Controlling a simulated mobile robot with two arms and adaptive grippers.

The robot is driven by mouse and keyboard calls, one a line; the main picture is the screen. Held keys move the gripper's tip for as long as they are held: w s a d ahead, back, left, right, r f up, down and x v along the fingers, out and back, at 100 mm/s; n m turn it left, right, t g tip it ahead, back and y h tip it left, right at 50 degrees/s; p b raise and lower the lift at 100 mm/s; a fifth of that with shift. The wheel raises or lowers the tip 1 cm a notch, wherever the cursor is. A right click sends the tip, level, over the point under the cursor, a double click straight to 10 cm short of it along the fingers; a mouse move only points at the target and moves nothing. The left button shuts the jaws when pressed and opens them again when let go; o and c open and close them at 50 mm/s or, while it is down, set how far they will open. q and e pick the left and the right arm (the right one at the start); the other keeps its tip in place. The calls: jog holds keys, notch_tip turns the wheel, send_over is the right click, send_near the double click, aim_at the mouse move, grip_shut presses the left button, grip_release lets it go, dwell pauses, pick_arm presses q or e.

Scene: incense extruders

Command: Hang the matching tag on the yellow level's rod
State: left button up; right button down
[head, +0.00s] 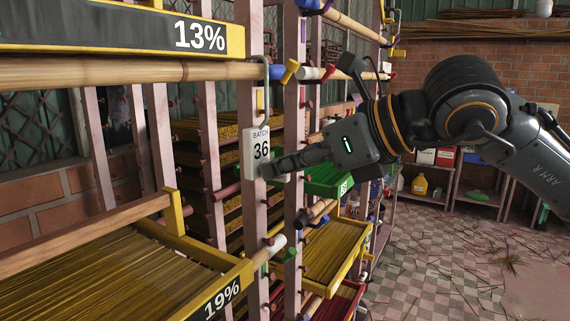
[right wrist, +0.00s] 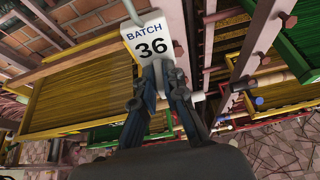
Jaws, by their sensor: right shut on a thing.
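A white tag (head: 258,152) reading "BATCH 36" hangs upright from a grey wire hook (head: 266,92). My right gripper (head: 274,170) is shut on the tag's lower part; the right wrist view shows both fingers (right wrist: 161,75) on the tag (right wrist: 152,38). The hook's top is beside the blue end of a bamboo rod (head: 120,72), below a yellow tray marked 13% (head: 110,38). I cannot tell whether it is over the rod. A yellow tray marked 19% (head: 208,300) holds thin sticks lower left, with a wooden bar (head: 85,232) above it. My left gripper is not in view.
Pinkish rack posts (head: 292,130) stand close behind the tag. A green tray (head: 325,180) and another yellow tray (head: 325,250) lie beyond. Tiled floor (head: 440,240) is open at right, with sticks scattered on it.

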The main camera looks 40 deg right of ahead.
jog(key=c, duration=1)
grip_release()
jog(key=shift+s, duration=0.1)
jog(key=s+d+b, duration=0.1)
jog(key=s, duration=0.1)
jog(key=s+d+b, duration=0.1)
jog(key=s, duration=0.2)
jog(key=s+d+b, duration=0.1)
jog(key=s+b, duration=0.1)
jog(key=s, duration=0.1)
jog(key=shift+s+d, duration=0.1)
jog(key=shift+d, duration=0.1)
dwell(0.7)
